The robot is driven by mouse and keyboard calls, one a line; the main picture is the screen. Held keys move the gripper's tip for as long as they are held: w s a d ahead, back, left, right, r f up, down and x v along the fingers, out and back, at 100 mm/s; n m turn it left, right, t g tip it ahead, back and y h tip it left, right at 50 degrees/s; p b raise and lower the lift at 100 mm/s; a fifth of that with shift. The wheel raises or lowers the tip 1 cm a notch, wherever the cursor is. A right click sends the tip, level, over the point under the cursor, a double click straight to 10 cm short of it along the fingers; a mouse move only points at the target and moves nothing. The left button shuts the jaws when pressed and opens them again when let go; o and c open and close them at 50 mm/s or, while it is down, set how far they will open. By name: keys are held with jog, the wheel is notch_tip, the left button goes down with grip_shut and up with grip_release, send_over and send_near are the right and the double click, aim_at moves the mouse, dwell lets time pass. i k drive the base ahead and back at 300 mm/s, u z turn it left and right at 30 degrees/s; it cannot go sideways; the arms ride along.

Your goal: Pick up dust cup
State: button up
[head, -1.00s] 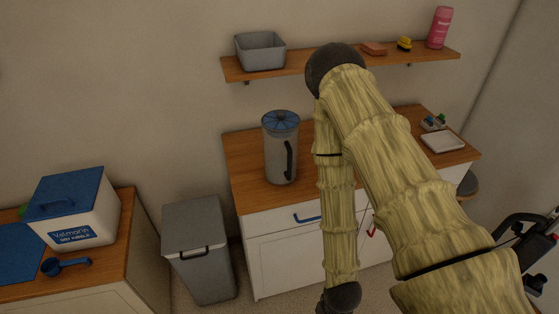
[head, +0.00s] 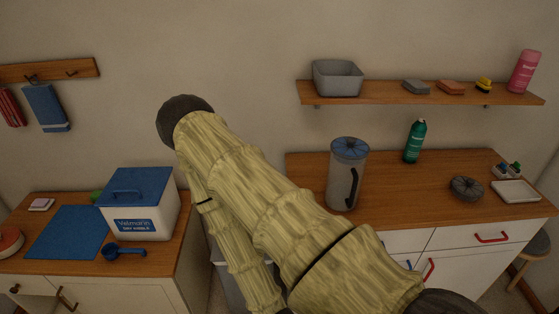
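The dust cup (head: 340,180) is a grey, see-through cylinder with a blue ribbed lid and a black handle on its right side. It stands upright on the wooden counter (head: 405,205), near its left end. My arm crosses the lower middle of the head view, to the left of the dust cup. Its forearm runs down out of the bottom edge, so my gripper is not in view. Nothing covers the dust cup.
A green bottle (head: 415,142), a dark round object (head: 466,188) and a white tray (head: 516,191) stand farther right on the counter. A shelf (head: 400,93) hangs above. A white box with blue lid (head: 140,205) stands on the left counter. My arm mostly hides the grey bin.

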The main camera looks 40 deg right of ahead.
aim_at(345, 177)
jog(key=u, duration=1.4)
jog(key=k, duration=1.6)
jog(key=z, duration=2.1)
